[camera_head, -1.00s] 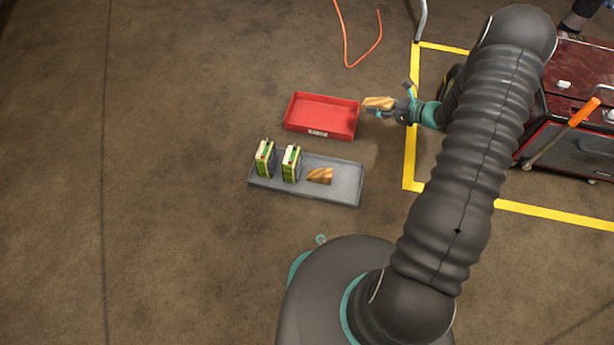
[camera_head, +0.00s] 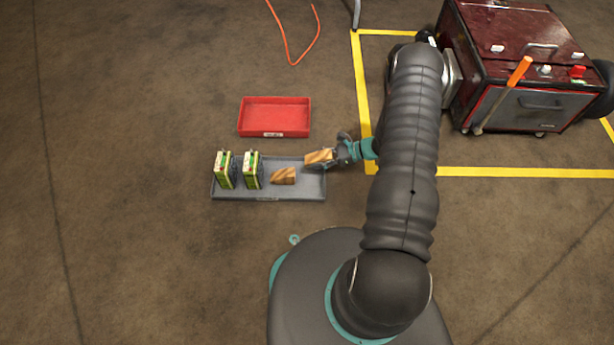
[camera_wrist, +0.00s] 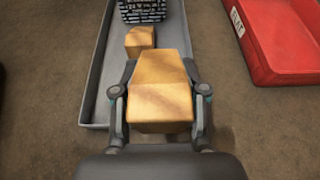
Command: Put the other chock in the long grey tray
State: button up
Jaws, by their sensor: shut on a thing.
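My gripper (camera_head: 338,153) is shut on a wooden chock (camera_head: 319,157), at the right end of the long grey tray (camera_head: 255,198). In the wrist view the held chock (camera_wrist: 160,95) sits between both fingers and covers part of the grey tray (camera_wrist: 92,85). It appears to be over or just above the tray; the exact gap cannot be told. The other wooden chock (camera_head: 284,176) lies in the middle of the tray and shows beyond the held one in the wrist view (camera_wrist: 139,38).
Two green and white boxes (camera_head: 224,170) (camera_head: 252,170) stand in the tray's left half. An empty red tray (camera_head: 274,118) lies behind it. A dark red cart (camera_head: 520,65) stands inside yellow floor lines at the right. An orange cable (camera_head: 292,50) lies at the back.

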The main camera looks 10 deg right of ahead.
aim_at(310, 180)
jog(key=s+a+f, duration=0.2)
jog(key=a, duration=0.1)
jog(key=shift+s+a+f, duration=0.1)
jog(key=shift+a+f, duration=0.15)
jog(key=shift+a, duration=0.05)
jog(key=shift+f+b, duration=0.5)
jog(key=shift+f, duration=1.5)
jog(key=shift+f, duration=0.2)
jog(key=o, duration=1.2)
jog(key=shift+r, duration=0.1)
